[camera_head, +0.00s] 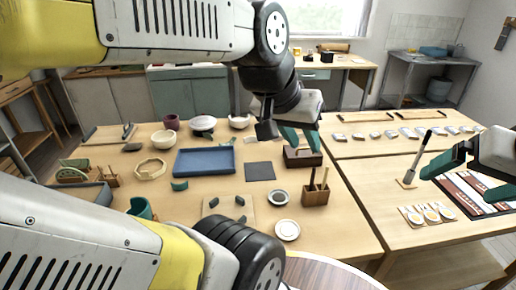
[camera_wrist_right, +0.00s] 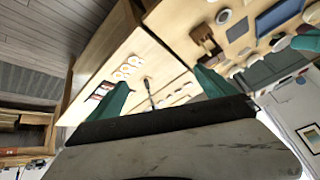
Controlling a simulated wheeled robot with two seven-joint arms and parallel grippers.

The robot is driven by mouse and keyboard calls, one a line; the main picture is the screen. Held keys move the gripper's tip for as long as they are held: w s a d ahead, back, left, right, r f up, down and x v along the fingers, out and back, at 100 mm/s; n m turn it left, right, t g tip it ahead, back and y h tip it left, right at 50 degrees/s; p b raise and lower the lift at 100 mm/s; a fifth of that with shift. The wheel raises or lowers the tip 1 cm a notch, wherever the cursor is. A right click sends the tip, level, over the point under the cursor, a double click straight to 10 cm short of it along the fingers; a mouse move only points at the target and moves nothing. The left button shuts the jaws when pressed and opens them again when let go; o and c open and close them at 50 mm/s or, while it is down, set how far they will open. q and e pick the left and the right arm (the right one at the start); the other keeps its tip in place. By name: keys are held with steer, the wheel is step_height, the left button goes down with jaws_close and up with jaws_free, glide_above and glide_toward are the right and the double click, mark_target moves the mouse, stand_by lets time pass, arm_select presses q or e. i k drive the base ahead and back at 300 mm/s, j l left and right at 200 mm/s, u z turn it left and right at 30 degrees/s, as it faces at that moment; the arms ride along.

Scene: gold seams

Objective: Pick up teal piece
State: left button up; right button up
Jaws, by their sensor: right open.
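A small curved teal piece (camera_head: 180,185) lies on the near-left table, just in front of the blue tray. A larger teal piece (camera_head: 141,208) stands nearer to me, partly hidden by my own arm. My left gripper (camera_head: 302,143) is over the table's right part, above a dark wooden block, well right of both teal pieces. Its teal fingers look parted, with nothing seen between them. My right gripper (camera_head: 458,184) is open and empty at the far right, over the other table. Its two fingers also show in the right wrist view (camera_wrist_right: 163,92).
A blue tray (camera_head: 205,162) lies mid-table beside a dark mat (camera_head: 260,171). Bowls stand along the back. A wooden tool holder (camera_head: 315,194) and small dishes (camera_head: 287,230) stand at the right. The right table (camera_head: 385,208) has several spoons and a framed sheet.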

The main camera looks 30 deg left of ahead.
mark_target(184, 186)
steer(key=u, duration=1.95)
